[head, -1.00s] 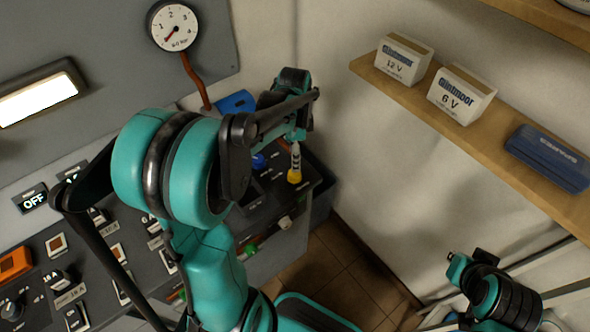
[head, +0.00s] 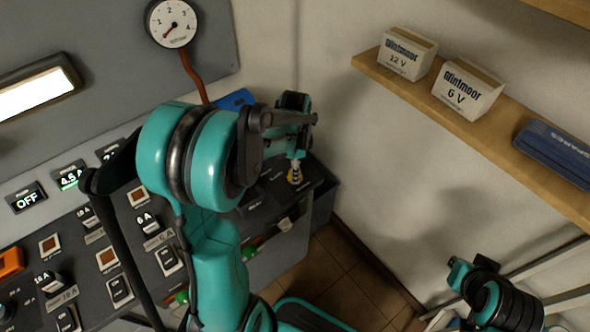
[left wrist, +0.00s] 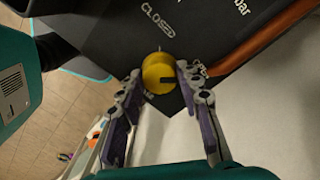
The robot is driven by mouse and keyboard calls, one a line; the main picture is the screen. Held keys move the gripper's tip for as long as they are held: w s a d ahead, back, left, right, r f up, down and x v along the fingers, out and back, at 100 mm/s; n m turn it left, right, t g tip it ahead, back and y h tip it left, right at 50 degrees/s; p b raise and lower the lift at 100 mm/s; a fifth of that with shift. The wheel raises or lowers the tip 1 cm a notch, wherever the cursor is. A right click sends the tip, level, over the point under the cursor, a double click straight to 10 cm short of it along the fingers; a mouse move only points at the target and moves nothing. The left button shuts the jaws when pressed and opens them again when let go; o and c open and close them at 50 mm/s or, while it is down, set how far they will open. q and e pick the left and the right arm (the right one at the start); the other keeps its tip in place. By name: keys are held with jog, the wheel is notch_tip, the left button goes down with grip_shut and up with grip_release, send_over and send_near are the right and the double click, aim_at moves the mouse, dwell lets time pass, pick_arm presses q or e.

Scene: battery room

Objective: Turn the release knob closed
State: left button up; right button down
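The yellow release knob (left wrist: 157,72) stands on a dark panel in the left wrist view, with a dark notch on its right side. The word CLOSED is printed on the panel beyond it. The knob also shows in the head view (head: 294,177), under my left gripper (head: 297,155). In the left wrist view my left gripper (left wrist: 160,72) is open, one fingertip on each side of the knob. I cannot tell whether the fingertips touch it. Part of a label beside the knob is hidden. My right arm's end (head: 458,268) is at the lower right, its fingers not clear.
A gauge (head: 172,23) hangs on the grey wall with a copper-coloured pipe (head: 193,75) below. A switch panel (head: 88,232) fills the lower left. A shelf (head: 455,112) with two battery boxes (head: 407,54) (head: 467,88) is at the right.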

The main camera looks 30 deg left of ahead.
pick_arm(q)
jog(key=shift+c, duration=0.8)
jog(key=n, duration=0.3)
jog(key=shift+n, duration=0.4)
jog(key=n, duration=0.5)
jog(key=shift+p, duration=0.4)
jog(key=n, duration=0.5)
jog(key=shift+t, duration=0.3)
jog(key=shift+n, duration=2.1)
